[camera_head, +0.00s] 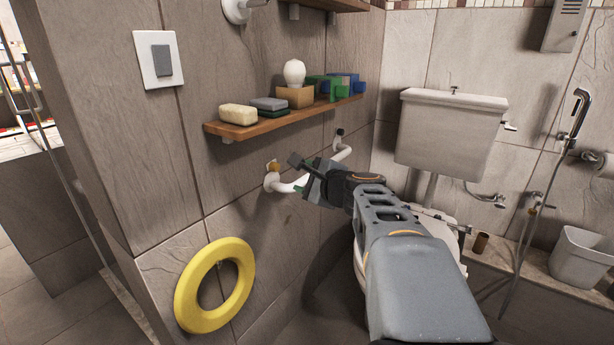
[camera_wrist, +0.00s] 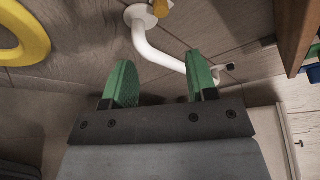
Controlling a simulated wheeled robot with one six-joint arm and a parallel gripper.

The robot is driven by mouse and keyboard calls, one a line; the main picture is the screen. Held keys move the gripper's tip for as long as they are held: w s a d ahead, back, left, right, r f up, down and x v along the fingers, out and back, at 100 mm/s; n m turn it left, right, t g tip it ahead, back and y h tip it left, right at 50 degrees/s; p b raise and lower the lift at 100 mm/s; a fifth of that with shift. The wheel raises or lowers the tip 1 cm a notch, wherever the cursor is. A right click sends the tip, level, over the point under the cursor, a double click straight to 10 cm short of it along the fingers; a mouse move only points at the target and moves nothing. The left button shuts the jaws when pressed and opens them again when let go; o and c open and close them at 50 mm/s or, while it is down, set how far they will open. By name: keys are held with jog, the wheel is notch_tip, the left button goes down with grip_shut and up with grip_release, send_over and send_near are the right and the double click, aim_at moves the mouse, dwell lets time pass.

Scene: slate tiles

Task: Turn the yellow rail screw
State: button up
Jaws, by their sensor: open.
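The yellow rail screw (camera_head: 273,165) sits on the wall at the left end mount of the white grab rail (camera_head: 289,186). My gripper (camera_head: 309,178) is in front of the rail, to the right of the yellow screw. In the wrist view my gripper's green fingers (camera_wrist: 162,76) are spread apart and empty, with the white rail running beyond them. The fingers are apart from the screw.
A dark knob (camera_head: 340,132) sits at the rail's right end. A wooden shelf (camera_head: 285,116) with soap, a bulb and blocks is above the rail. A yellow ring (camera_head: 184,290) hangs lower left. The toilet cistern (camera_head: 447,133) is at right.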

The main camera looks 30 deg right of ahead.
jog(key=m+t+y+p, duration=0.1)
jog(key=m+y+p, duration=0.65)
jog(key=p, duration=1.85)
send_near(278, 168)
jog(key=shift+m+h, duration=0.65)
jog(key=shift+h, duration=0.2)
jog(key=x, duration=0.6)
jog(key=a+x, duration=0.1)
jog(key=x, duration=0.2)
jog(key=shift+s+d+r, duration=0.1)
jog(key=shift+s+r, duration=0.15)
jog(key=shift+r, duration=0.1)
